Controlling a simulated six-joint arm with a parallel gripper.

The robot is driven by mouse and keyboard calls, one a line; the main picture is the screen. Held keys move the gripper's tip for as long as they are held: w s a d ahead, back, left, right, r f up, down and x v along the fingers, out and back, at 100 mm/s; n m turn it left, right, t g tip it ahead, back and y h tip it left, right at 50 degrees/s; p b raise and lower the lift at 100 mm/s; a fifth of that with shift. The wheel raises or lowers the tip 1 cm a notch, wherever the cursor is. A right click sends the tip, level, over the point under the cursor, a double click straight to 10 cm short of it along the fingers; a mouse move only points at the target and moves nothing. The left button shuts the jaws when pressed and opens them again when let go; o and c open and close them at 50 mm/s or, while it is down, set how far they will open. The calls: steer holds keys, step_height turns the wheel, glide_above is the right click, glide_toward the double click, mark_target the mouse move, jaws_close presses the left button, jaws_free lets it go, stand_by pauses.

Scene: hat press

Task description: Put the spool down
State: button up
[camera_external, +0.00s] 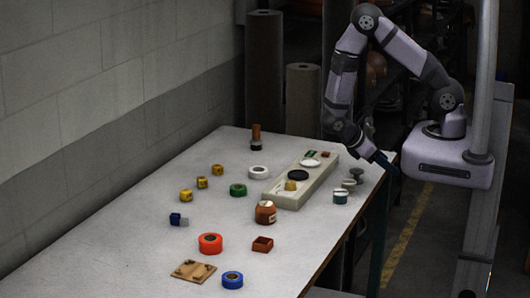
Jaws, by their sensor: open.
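My gripper (386,163) is at the table's right back edge, angled down and to the right. It is small and dark here, and I see nothing held in it. Several small grey-green, spool-like pieces (348,184) stand near the table's right edge, below and left of my gripper and apart from it. The nearest one (340,197) has a pale top and a green side. I cannot tell which piece is the task's spool.
A pale tray (284,199) holding a dark disc and a yellow piece lies left of the spool-like pieces. An orange-brown jar (265,212), an orange ring (210,244), a blue ring (232,280) and a wooden plate (193,271) stand nearer. The table's left front is clear.

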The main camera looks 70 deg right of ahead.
mark_target(356, 172)
steer(key=w+a+n+t, duration=0.1)
steer(key=w+n+t, duration=0.1)
steer(key=n, duration=0.1)
steer(key=w+a+n+t, duration=0.2)
steer(key=w+n, duration=0.1)
steer(key=w+a+n+t+h, duration=0.1)
steer(key=w+a+n+t, duration=0.1)
steer(key=n, duration=0.1)
steer(key=shift+w+a+r+b, duration=0.2)
steer(key=shift+w+r+b, duration=0.05)
steer(key=shift+r+b, duration=0.05)
steer(key=shift+w+a+r+n+t, duration=0.1)
steer(key=shift+w+a+n+t, duration=0.25)
steer(key=shift+n, duration=0.25)
steer(key=shift+p+x, duration=0.45)
steer(key=shift+x, duration=1.05)
steer(key=shift+w+p+x, duration=0.15)
steer(key=shift+p+x, duration=0.15)
steer(key=shift+x, duration=0.8)
steer(key=shift+w+p+x, duration=0.15)
steer(key=shift+p+x, duration=0.1)
steer(key=shift+x, duration=0.85)
steer(key=shift+d, duration=0.1)
steer(key=shift+c, duration=0.6)
steer(key=shift+r, duration=0.1)
steer(key=c, duration=1.1)
steer(key=shift+r, duration=0.1)
